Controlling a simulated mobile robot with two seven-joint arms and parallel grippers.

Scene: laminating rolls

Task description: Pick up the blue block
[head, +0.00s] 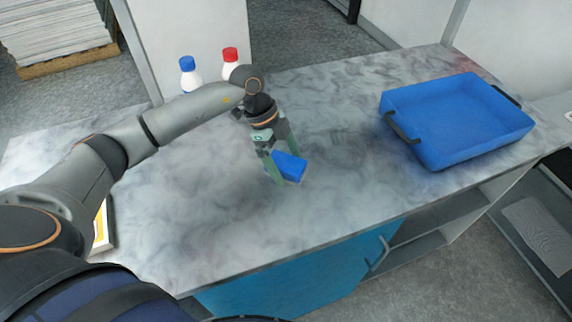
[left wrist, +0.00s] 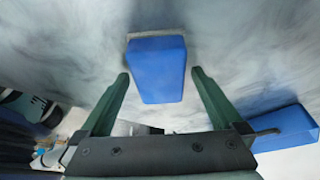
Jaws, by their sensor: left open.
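The blue block (head: 290,166) lies on the marbled counter in the head view, just right of and partly behind my left gripper (head: 273,168). In the left wrist view the blue block (left wrist: 157,70) shows ahead, between the two fingertips of my left gripper (left wrist: 160,76) as seen in that picture. The left gripper is open, with a gap on each side of the block. I cannot tell how far the fingertips are from the counter. My right gripper is not in view.
A blue tray (head: 455,152) with dark handles stands on the counter (head: 335,190) at the right. Bottles with a blue cap (head: 187,63) and a red cap (head: 230,54) stand behind my left arm. A framed item (head: 104,228) lies at the left. The counter's middle is clear.

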